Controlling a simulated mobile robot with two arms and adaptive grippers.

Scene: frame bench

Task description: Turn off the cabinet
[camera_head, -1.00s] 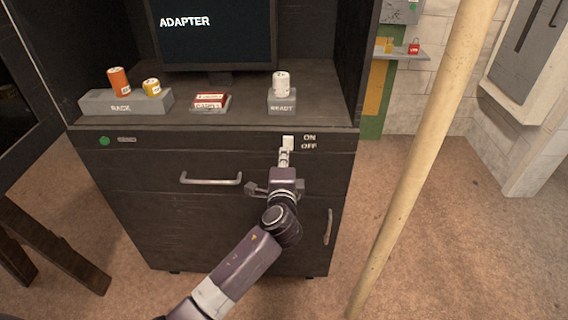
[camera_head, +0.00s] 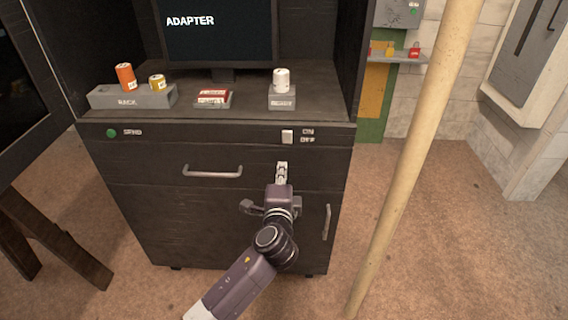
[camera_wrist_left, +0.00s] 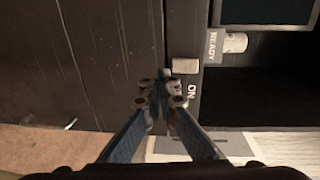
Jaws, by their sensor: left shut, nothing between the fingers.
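The dark cabinet (camera_head: 130,185) stands in front of me with a screen at its back and a strip along the shelf's front edge. The white rocker switch (camera_head: 287,136) sits on that strip beside ON and OFF labels; it also shows in the left wrist view (camera_wrist_left: 185,66). My left gripper (camera_head: 282,166) is shut and empty, just below the switch in the head view and apart from it. In the left wrist view its fingertips (camera_wrist_left: 164,76) are close beside the switch. I cannot tell which way the switch is tipped. My right gripper is not in view.
A green button (camera_head: 112,133) marked SEND is at the strip's left. On the shelf are a RACK block (camera_head: 104,99) with orange and yellow cylinders, a red-and-white box (camera_head: 213,98) and a READY block (camera_head: 282,103) with a white cylinder. A pale pole (camera_head: 410,175) stands right.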

